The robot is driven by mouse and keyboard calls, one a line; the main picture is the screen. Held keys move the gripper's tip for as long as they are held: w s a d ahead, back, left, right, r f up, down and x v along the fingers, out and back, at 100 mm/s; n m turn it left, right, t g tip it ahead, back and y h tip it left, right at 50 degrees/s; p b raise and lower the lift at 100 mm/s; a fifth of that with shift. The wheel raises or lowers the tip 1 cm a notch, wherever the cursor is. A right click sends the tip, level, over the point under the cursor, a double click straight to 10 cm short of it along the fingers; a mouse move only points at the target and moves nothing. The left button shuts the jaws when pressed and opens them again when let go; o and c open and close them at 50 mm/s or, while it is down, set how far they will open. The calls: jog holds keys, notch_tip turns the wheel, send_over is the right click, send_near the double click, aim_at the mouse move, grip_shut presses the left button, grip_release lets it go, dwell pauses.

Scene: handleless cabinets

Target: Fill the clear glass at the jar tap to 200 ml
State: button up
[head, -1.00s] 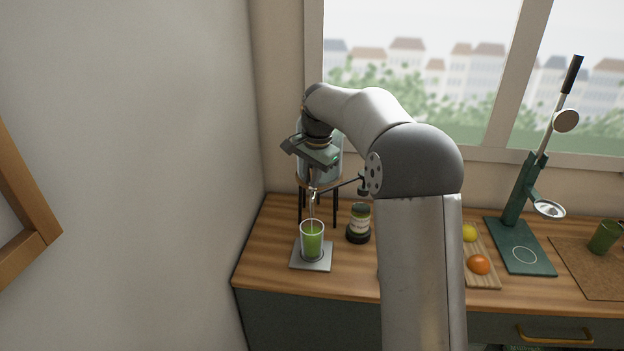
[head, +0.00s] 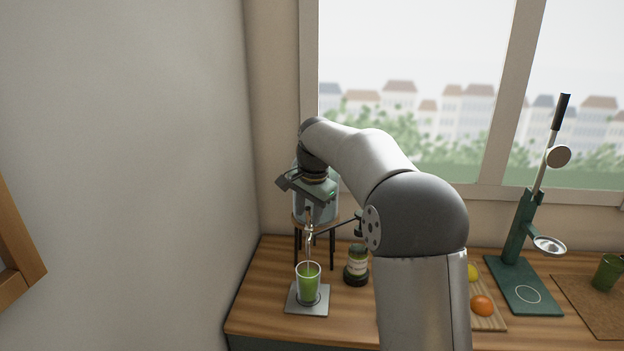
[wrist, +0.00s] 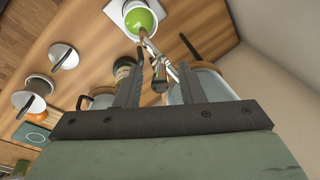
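The clear glass (head: 308,284) stands upright on a grey square plate (head: 292,304) under the tap and holds green liquid most of the way up. It also shows in the wrist view (wrist: 141,18), from above. Any volume mark is too small to read. The jar (head: 325,212) sits on a dark-legged stand, partly hidden by my gripper. Its metal tap (head: 309,238) points down over the glass; I cannot tell clearly whether liquid is running.
A dark-lidded jar with a label (head: 356,265) stands right of the glass. A board with a yellow fruit and an orange (head: 482,305), a green lever press (head: 518,245) and a green cup (head: 607,272) are farther right. The wall closes the left side.

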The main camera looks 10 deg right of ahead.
jog(key=p+v, duration=0.1)
jog(key=v, duration=1.4)
jog(key=shift+r, duration=0.1)
